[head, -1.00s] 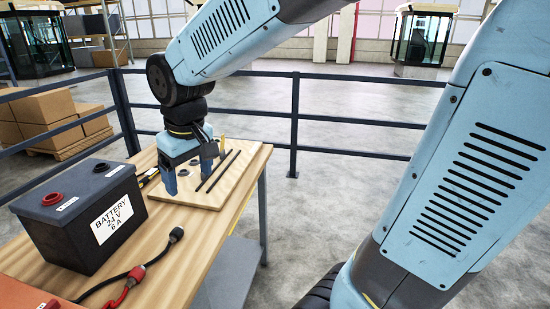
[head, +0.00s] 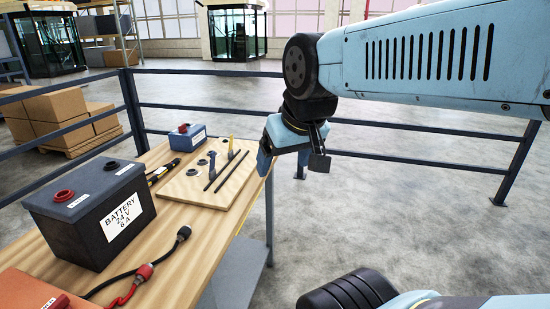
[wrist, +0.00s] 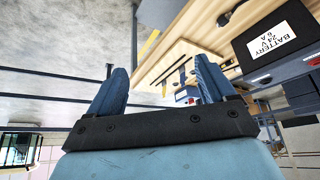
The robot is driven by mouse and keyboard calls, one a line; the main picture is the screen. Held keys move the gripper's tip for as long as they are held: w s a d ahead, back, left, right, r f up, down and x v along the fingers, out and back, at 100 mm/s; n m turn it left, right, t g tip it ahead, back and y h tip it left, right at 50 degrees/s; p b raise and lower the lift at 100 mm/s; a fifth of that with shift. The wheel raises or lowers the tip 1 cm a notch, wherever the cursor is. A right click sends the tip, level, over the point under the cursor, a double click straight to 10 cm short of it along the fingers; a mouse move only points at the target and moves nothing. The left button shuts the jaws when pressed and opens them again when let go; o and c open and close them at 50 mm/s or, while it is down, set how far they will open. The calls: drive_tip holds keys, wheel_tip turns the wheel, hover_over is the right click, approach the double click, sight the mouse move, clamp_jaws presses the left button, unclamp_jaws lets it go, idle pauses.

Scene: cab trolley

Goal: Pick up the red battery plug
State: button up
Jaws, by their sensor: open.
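A red plug (head: 144,272) on a cable lies on the wooden bench, in front of the battery in the head view. A black plug (head: 184,234) lies beyond it to the right. The dark battery (head: 75,226), labelled 24 V, stands on the bench and has a red cap (head: 63,195) and a black cap on top. My gripper (head: 266,160) is raised by the right edge of the bench, well apart from both plugs. In the wrist view its jaws (wrist: 161,78) are apart, with nothing held. I cannot make out the red plug in the wrist view.
A pale board (head: 197,184) with rods and rings lies at the bench's far side, beside a small blue box (head: 187,138). An orange thing (head: 30,290) is at the front left. A dark railing (head: 410,129) runs behind. The floor to the right is open.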

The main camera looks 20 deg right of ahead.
drive_tip(key=shift+c, duration=0.5)
drive_tip(key=shift+c, duration=1.1)
drive_tip(key=n+g, duration=0.5)
drive_tip(key=n, duration=2.3)
hover_over(143, 268)
drive_tip(key=s+d, duration=0.1)
wheel_tip(143, 268, down, 15)
drive_tip(key=shift+y, duration=0.5)
drive_tip(key=f, duration=0.8)
drive_tip(key=a+f, duration=0.1)
drive_tip(key=f, duration=0.3)
drive_tip(key=shift+w+f, duration=0.4)
